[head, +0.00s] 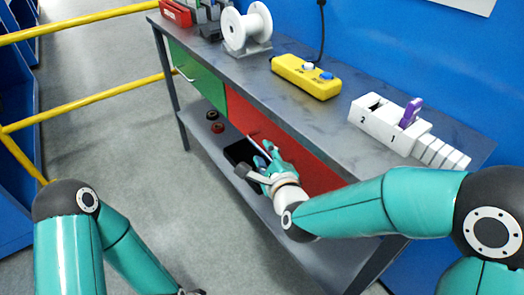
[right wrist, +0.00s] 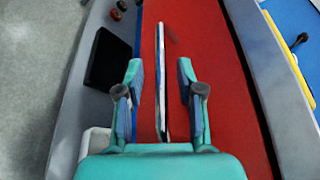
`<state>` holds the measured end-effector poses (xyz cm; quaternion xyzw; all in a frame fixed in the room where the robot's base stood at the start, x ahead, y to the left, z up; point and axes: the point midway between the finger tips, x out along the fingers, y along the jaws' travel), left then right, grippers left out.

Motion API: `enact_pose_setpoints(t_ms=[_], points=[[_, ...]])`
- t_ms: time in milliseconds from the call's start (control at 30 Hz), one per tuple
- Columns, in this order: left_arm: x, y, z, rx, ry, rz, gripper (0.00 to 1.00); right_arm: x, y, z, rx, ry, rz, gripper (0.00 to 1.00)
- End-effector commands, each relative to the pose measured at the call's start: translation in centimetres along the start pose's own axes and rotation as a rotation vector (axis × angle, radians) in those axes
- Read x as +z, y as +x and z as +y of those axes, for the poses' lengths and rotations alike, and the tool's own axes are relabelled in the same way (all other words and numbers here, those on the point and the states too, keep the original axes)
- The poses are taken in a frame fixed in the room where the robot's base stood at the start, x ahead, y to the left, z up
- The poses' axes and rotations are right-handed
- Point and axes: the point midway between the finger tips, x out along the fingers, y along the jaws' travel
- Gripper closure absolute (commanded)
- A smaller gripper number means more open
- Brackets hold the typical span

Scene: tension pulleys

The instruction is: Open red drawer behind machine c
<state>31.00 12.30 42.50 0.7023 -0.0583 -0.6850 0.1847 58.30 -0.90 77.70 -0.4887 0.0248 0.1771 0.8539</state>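The red drawer (head: 309,163) is in the front of the grey workbench, right of a green drawer, and looks closed. Its red front fills much of the right wrist view (right wrist: 213,38). A thin upright handle bar (right wrist: 161,50) stands out from it. My right gripper (head: 268,157) is at the drawer front. In the right wrist view its fingers (right wrist: 160,72) are open, one on each side of the bar, with gaps to both. My left gripper (head: 191,292) barely shows at the bottom edge of the head view; its fingers cannot be made out.
The green drawer (head: 197,80) has its own handle. A black bin (head: 238,152) and small round red and dark parts (head: 217,127) are on the lower shelf. A yellow control box (head: 306,76) and a white numbered block (head: 390,123) stand on top. The floor at left is clear.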

Motion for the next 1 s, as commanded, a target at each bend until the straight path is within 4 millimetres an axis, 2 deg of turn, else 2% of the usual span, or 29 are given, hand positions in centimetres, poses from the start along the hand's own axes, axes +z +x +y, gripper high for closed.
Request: enact_pose_setpoints(t_ms=[167,467,700,1000], points=[[0.0,-0.06,0.02,0.0,0.0,0.0,0.6,-0.05,1.31,0.04,0.001,0.0,0.001,0.63],[-0.01,-0.06,0.02,0.0,0.0,0.0,0.6,-0.06,1.49,-0.01,0.0,0.0,0.001,0.63],[-0.01,-0.06,0.02,0.0,0.0,0.0,0.6,-0.07,1.46,-0.01,0.001,0.0,0.001,1.0],[-0.01,-0.05,0.02,0.0,0.0,0.0,0.6,-0.09,1.45,0.09,0.003,-0.001,0.002,1.0]])
